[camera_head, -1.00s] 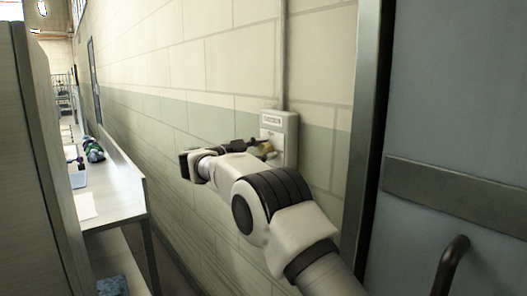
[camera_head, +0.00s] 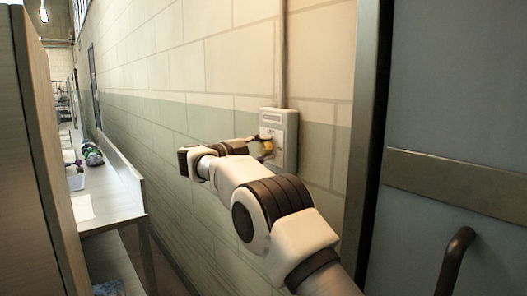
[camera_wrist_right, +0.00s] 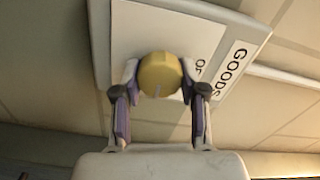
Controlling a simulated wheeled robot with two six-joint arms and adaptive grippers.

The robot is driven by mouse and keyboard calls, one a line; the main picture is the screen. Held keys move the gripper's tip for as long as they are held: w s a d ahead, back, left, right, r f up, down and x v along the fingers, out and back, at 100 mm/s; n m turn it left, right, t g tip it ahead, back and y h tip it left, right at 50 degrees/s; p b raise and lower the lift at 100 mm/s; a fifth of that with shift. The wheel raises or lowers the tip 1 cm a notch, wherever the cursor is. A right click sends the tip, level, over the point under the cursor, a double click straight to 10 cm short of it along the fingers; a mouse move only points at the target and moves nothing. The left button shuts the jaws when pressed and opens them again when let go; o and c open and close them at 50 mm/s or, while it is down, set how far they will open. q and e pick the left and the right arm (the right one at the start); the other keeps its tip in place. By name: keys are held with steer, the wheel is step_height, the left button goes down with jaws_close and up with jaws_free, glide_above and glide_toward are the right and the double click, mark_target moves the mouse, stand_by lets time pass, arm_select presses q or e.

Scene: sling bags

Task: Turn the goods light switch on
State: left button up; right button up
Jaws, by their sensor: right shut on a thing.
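The goods light switch is a pale wall box (camera_head: 290,128) beside the door frame, with a conduit running up from it. In the right wrist view its plate (camera_wrist_right: 150,28) carries a label (camera_wrist_right: 238,66) reading "GOODS", and part of another word shows by the knob. A round yellow knob (camera_wrist_right: 160,75) with a short mark line sits on the plate; it also shows in the head view (camera_head: 267,147). My right gripper (camera_wrist_right: 159,82) is shut on the knob, one finger on each side. My left gripper is not in view.
A grey door (camera_head: 455,90) with a dark handle (camera_head: 455,262) stands to the right. A bench (camera_head: 115,195) with small items runs along the wall at the left, behind a tall panel (camera_head: 28,170). The painted block wall (camera_head: 200,75) is bare.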

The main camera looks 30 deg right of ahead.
stand_by(0.4)
steer(key=o, duration=1.1)
steer(key=shift+o, duration=0.2)
steer(key=a, duration=1.1)
steer(key=shift+s+a, duration=0.4)
steer(key=shift+s, duration=0.05)
